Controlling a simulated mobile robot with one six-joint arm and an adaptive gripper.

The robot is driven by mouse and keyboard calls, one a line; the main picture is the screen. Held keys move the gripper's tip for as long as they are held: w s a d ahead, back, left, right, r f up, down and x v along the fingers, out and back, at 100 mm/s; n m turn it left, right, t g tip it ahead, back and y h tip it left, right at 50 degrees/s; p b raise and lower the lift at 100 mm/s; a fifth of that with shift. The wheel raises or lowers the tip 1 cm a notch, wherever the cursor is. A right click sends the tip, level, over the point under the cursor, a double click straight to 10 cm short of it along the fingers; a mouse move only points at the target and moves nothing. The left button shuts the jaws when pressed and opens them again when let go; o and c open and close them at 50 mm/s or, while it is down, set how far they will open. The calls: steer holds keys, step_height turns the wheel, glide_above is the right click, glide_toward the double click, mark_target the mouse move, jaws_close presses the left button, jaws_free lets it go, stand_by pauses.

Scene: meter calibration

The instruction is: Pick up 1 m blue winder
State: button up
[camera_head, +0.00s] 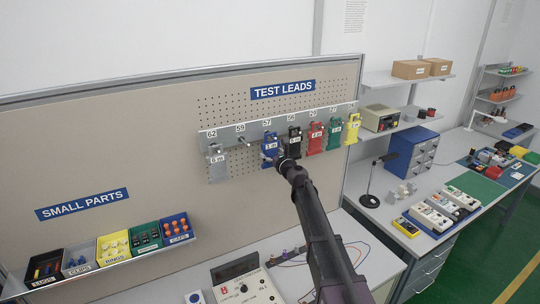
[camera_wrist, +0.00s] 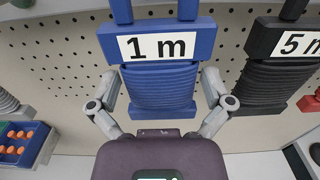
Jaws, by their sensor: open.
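The blue winder (camera_head: 269,146) hangs on the TEST LEADS rail below the number 57. In the wrist view the blue winder (camera_wrist: 162,85) shows up close, with a white "1 m" label and blue lead wound on it. My gripper (camera_head: 281,161) is right in front of it. In the wrist view my gripper (camera_wrist: 162,92) is open, with one finger on each side of the winder's lower part. I cannot tell whether the fingers touch it. My arm hides part of the board below.
A black "5 m" winder (camera_wrist: 283,75) hangs close on the right. Red (camera_head: 315,138), green (camera_head: 334,134) and yellow (camera_head: 352,129) winders hang further right, and a grey one (camera_head: 217,163) hangs left. Peg 59 (camera_head: 241,150) looks empty. Small-parts bins (camera_head: 113,246) sit lower left.

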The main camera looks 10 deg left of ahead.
steer(key=shift+w+a, duration=0.25)
steer(key=shift+w, duration=0.15)
steer(key=c, duration=0.8)
